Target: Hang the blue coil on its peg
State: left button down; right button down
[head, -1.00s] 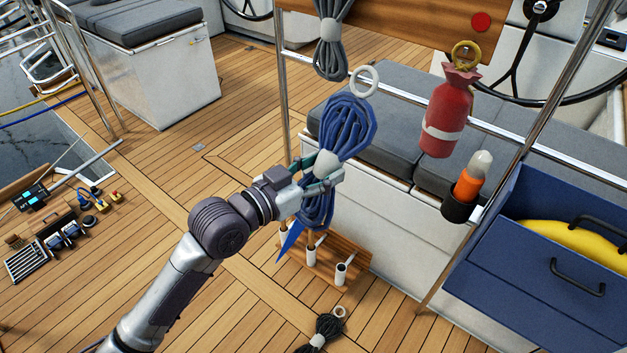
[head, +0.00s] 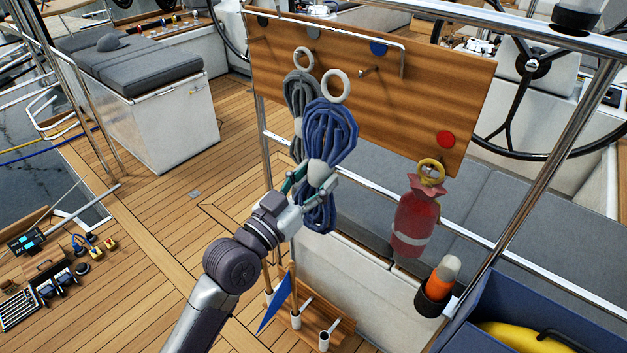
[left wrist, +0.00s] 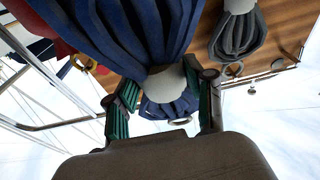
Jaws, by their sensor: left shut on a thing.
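The blue coil (head: 335,125) hangs upright in my left gripper (head: 313,178), which is shut on its white middle wrap. The coil's white ring (head: 336,86) is at the top, clear of any peg. The wooden board (head: 430,95) is behind it. A bare peg (head: 369,71) sticks out below the blue dot (head: 379,48), up and right of the ring. In the left wrist view, the blue coil (left wrist: 105,25) fills the upper left, with its white wrap (left wrist: 166,82) between my left gripper's green fingers (left wrist: 163,92). My right gripper is out of view.
A grey coil (head: 299,95) with a white ring hangs just left of the blue coil, partly hidden by it. A red bag (head: 415,222) hangs under the red dot (head: 445,139). A metal rail (head: 395,44) runs along the board's upper front.

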pick_arm(q)
jog(key=shift+w+d+f, duration=0.15)
jog(key=shift+w+d, duration=0.55)
jog(key=shift+w, duration=0.3)
jog(key=shift+w+d+b, duration=0.35)
jog(key=shift+w+b, duration=0.1)
jog(key=shift+w+d+f+b, duration=0.2)
jog(key=shift+w+d+b, duration=0.25)
jog(key=shift+w, duration=0.35)
jog(key=shift+w+d+f+b, duration=0.2)
jog(key=shift+w+d+b, duration=0.1)
jog(key=shift+w+d, duration=0.4)
jog(key=shift+w+d+f+b, duration=0.2)
jog(key=shift+w+d+b, duration=0.2)
jog(key=shift+w, duration=0.5)
